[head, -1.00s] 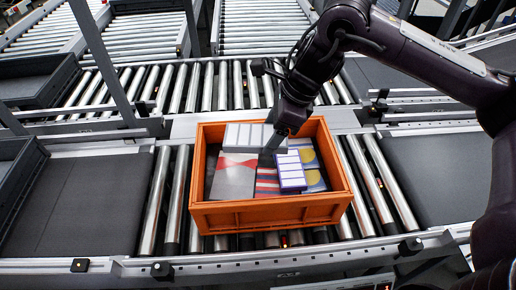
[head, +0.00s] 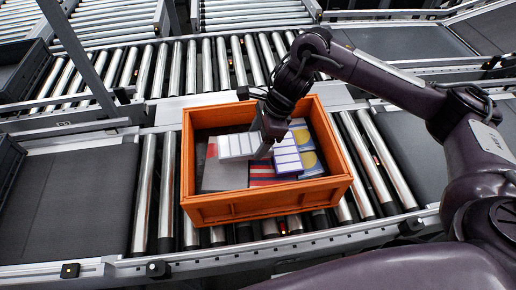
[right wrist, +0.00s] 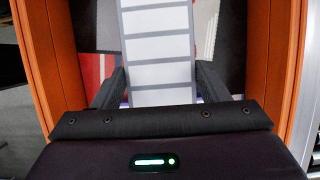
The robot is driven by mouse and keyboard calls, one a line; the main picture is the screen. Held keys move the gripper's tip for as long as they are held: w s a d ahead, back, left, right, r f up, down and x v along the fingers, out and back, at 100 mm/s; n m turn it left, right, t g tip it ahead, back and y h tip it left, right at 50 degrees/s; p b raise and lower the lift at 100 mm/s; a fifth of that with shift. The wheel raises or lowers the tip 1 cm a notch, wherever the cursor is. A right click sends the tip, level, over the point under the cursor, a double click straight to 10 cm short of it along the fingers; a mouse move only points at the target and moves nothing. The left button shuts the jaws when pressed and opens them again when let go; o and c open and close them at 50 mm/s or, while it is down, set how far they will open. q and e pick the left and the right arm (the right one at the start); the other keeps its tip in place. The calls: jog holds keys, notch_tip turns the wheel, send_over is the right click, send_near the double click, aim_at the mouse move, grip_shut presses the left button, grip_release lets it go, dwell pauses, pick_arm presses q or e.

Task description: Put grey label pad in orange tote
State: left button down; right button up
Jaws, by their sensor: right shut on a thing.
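The grey label pad (head: 238,146), with pale grey bands, shows inside the outline of the orange tote (head: 265,206) in the head view. My right gripper (head: 268,139) is shut on it at its right end. The right wrist view shows the pad (right wrist: 158,48) between the two dark fingers of the right gripper (right wrist: 160,84), running away from the palm over the tote's contents. The tote's orange walls (right wrist: 270,60) stand on both sides there. Whether the pad touches the things below is unclear. My left gripper is not in view.
In the tote lie a white-and-purple pad (head: 287,156), a grey-and-red box (head: 222,178), a red-and-blue striped item (head: 262,173) and a blue-and-yellow item (head: 306,150). The tote stands on rollers (head: 166,190) between dark belts (head: 70,195).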

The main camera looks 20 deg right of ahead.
notch_tip(320, 180, down, 5)
jog(key=shift+p, duration=0.3)
jog(key=o, duration=1.1)
jog(key=shift+c, duration=0.2)
jog(key=b+v, duration=0.1)
jog(key=v, duration=0.5)
jog(key=shift+d+r+b, duration=0.15)
jog(key=shift+r+b, duration=0.15)
jog(key=shift+b, duration=0.1)
jog(key=shift+p+v, duration=0.3)
jog(key=shift+v, duration=2.4)
